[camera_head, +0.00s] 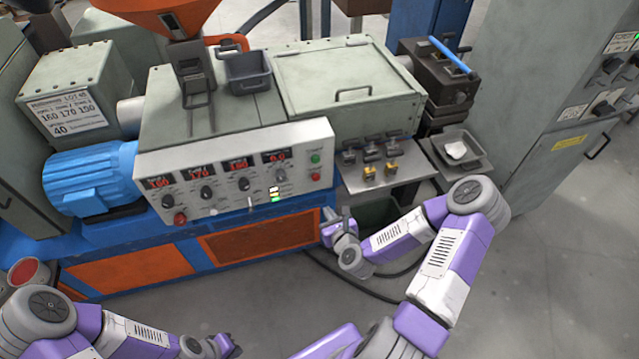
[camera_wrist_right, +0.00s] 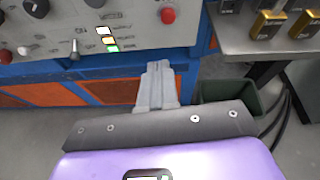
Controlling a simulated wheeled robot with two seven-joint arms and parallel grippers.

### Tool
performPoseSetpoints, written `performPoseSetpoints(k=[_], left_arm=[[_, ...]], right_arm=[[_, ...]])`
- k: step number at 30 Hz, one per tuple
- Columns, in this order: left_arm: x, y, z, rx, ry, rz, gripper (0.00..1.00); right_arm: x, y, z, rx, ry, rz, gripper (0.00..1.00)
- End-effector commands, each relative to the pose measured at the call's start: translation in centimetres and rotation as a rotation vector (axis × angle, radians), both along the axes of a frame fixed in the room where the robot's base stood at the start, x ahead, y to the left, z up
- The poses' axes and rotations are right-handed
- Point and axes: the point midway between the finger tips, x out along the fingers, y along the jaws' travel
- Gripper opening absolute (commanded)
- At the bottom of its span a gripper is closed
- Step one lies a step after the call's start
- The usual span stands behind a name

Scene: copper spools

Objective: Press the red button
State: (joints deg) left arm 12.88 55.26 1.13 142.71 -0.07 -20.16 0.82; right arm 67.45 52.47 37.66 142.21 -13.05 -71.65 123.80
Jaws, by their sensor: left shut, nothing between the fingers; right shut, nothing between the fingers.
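A small red button (camera_head: 315,177) sits at the right end of the white control panel, just below a green button (camera_head: 315,158). The red button also shows near the top of the right wrist view (camera_wrist_right: 168,15). My right gripper (camera_head: 331,214) is shut and empty, below the panel's right end and apart from the button. In the right wrist view its closed fingers (camera_wrist_right: 158,68) point up toward the panel, below the button. My left gripper (camera_head: 228,345) is low at the bottom edge, far from the panel, and shut with nothing held.
The panel (camera_head: 225,200) also carries black knobs, red displays and a larger red knob (camera_head: 180,218) at lower left. A metal shelf (camera_head: 385,180) with brass-coloured blocks stands right of the panel. A dark green bin (camera_head: 378,213) is below it.

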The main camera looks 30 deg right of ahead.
Motion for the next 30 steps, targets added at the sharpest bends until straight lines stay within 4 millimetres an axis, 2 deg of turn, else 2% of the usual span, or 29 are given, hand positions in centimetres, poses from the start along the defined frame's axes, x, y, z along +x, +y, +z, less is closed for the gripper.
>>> performPoseSetpoints(k=[4,17,23,30], left_arm=[[0.0,0.0,0.1,0.000,0.000,0.000,0.00],[0.0,0.0,-0.1,0.000,0.000,0.000,0.00],[0.0,0.0,-0.8,0.000,0.000,0.000,0.00],[0.0,0.0,-2.0,0.000,0.000,0.000,0.00]], right_arm=[[-0.1,-1.3,0.8,0.058,-0.045,-0.066,0.00],[0.5,-1.4,0.6,0.062,-0.046,-0.067,0.00],[3.3,-2.0,-0.5,0.059,-0.048,-0.067,0.00],[7.9,-3.1,-2.3,0.060,-0.048,-0.067,0.00]])
